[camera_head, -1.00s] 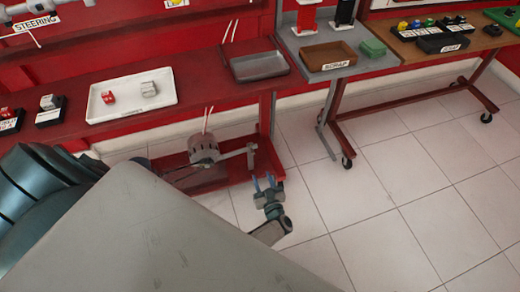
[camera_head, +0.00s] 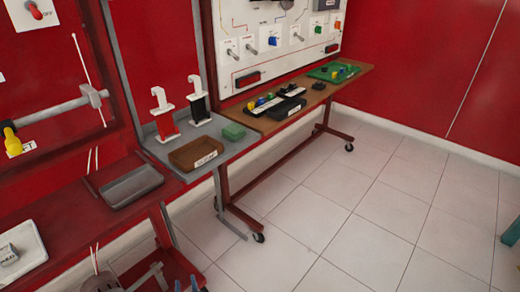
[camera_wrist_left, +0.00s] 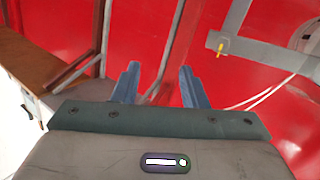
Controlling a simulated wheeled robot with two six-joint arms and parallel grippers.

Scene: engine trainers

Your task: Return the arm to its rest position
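My left gripper (camera_head: 186,287) shows only as two blue fingertips at the bottom edge of the head view. In the left wrist view the left gripper (camera_wrist_left: 159,84) has its two blue fingers spread apart with nothing between them. It points toward a red panel and grey frame, and touches nothing that I can see. Most of the left arm is below the head view. My right gripper is in neither view.
A red bench bears a grey tray (camera_head: 132,188) and a white tray (camera_head: 36,262). A grey table holds a brown scrap bin (camera_head: 195,153) and a green box (camera_head: 233,132). A brown table (camera_head: 283,121) stands behind.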

